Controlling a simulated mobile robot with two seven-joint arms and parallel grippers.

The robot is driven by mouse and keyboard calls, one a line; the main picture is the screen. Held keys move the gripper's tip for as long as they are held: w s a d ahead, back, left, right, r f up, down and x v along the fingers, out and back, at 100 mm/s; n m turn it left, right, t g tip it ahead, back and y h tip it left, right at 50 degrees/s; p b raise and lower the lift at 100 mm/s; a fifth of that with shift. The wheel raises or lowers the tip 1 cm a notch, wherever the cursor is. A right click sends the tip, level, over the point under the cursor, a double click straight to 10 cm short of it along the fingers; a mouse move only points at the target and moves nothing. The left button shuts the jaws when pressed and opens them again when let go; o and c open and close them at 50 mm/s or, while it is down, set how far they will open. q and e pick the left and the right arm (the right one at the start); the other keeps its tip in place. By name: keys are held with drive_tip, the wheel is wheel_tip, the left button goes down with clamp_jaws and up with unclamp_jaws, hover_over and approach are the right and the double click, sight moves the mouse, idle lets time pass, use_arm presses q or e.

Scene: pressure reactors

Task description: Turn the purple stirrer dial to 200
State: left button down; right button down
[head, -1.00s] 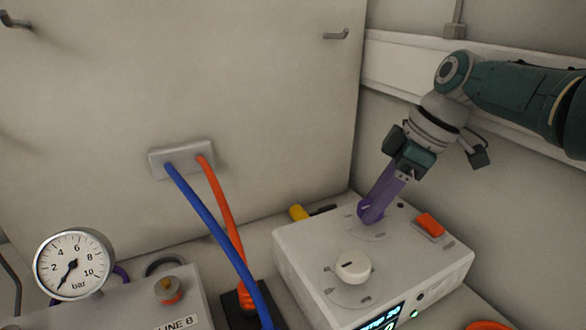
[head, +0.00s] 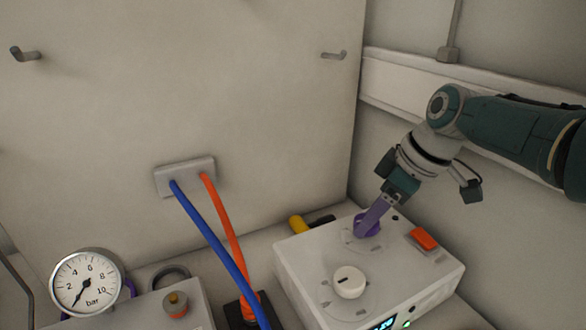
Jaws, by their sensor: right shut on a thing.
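The purple stirrer dial (head: 364,224) sits on the top of a white control box (head: 428,272), toward its back. My right gripper (head: 371,219) reaches down from the right with purple fingers and is shut on the dial. The fingers hide part of the dial, and its pointer and scale figures cannot be read. A white dial (head: 349,282) sits nearer the front of the same box. A display (head: 384,323) on the box front is cut off by the lower edge. My left gripper is not in view.
An orange-red switch (head: 424,239) sits on the box right of the purple dial. A blue hose (head: 214,240) and an orange hose (head: 226,226) run down from a wall plate (head: 185,177). A pressure gauge (head: 88,282) stands at the lower left.

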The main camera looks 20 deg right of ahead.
drive_tip(key=m+p, duration=0.1)
drive_tip(key=m+h+p, duration=0.1)
drive_tip(key=shift+a+r+m, duration=0.15)
drive_tip(key=shift+r+m, duration=0.1)
drive_tip(key=shift+m, duration=0.15)
drive_tip(key=shift+m+t+h+p, duration=0.4)
drive_tip(key=shift+m+p, duration=0.3)
drive_tip(key=shift+m, duration=0.1)
drive_tip(key=shift+a+f+m+h+p, duration=0.1)
drive_tip(key=shift+m+h+p, duration=0.35)
drive_tip(key=shift+m, duration=0.65)
drive_tip(key=shift+m+h, duration=0.25)
drive_tip(key=shift+m, duration=0.65)
drive_tip(key=shift+f, duration=0.1)
drive_tip(key=shift+c, duration=1.3)
unclamp_jaws()
